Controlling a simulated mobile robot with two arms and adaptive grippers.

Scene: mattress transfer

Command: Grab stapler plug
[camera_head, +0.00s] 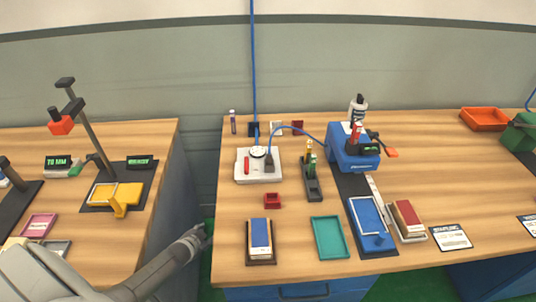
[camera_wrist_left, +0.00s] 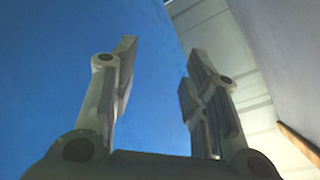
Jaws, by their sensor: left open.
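A small dark plug (camera_head: 269,160) sits upright on the right side of a white power box (camera_head: 243,179). A blue cord runs from it in an arc to the blue stapler machine (camera_head: 345,162) on its right. My left gripper (camera_head: 198,237) is just off the left front edge of the right workbench, well short of the plug. In the left wrist view my left gripper (camera_wrist_left: 160,65) has its fingers apart with nothing between them, in front of a plain blue surface. My right gripper is not in view.
The wooden workbench (camera_head: 420,180) holds a red cup (camera_head: 272,201), a black holder (camera_head: 312,182), a teal tray (camera_head: 329,237) and a stack of cards (camera_head: 260,240). A gap separates it from the left bench (camera_head: 150,139). The bench's left front corner is bare.

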